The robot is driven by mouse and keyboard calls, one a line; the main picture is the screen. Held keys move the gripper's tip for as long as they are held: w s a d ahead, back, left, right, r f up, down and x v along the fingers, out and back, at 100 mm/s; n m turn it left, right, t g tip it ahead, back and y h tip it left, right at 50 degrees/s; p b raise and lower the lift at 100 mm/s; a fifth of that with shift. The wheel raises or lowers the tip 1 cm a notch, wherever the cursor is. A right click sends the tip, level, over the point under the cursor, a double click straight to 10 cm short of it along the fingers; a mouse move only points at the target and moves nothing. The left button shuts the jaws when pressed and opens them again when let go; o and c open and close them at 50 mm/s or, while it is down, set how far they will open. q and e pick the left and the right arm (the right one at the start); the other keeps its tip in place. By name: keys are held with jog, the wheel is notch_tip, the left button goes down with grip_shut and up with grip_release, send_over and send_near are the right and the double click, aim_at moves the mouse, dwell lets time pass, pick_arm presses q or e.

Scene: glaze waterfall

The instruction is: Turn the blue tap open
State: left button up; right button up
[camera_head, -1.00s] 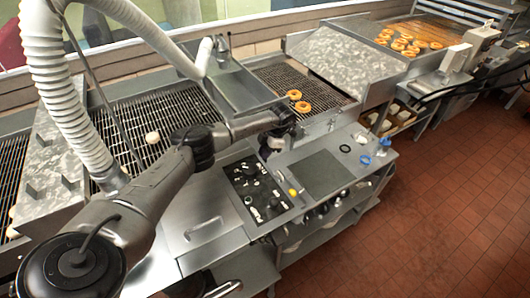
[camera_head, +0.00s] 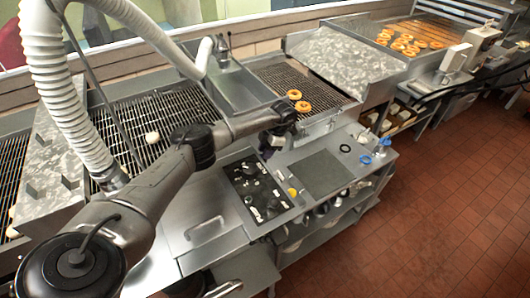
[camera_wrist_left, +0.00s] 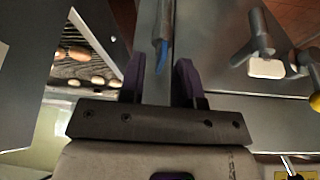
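The blue tap (camera_wrist_left: 162,57) shows in the left wrist view as a slim metal lever with a blue end. It lies between the two purple fingers of my left gripper (camera_wrist_left: 159,68), with a visible gap on each side. The left gripper is open; contact with the lever does not show. In the head view the left gripper (camera_head: 272,147) is over the counter beside the black control panel, and I cannot make out the blue tap there. My right gripper is not in view.
A yellow-ended fitting (camera_wrist_left: 316,102) and a metal T-shaped handle (camera_wrist_left: 260,40) are at the right of the wrist view. The control panel (camera_head: 256,190) and a flat dark plate (camera_head: 320,174) lie near the gripper. Doughnuts (camera_head: 299,101) rest on the rack behind.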

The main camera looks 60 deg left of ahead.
pick_arm(q)
jog(key=a+b+v, duration=0.1)
jog(key=v, duration=1.2)
jog(key=shift+d, duration=0.5)
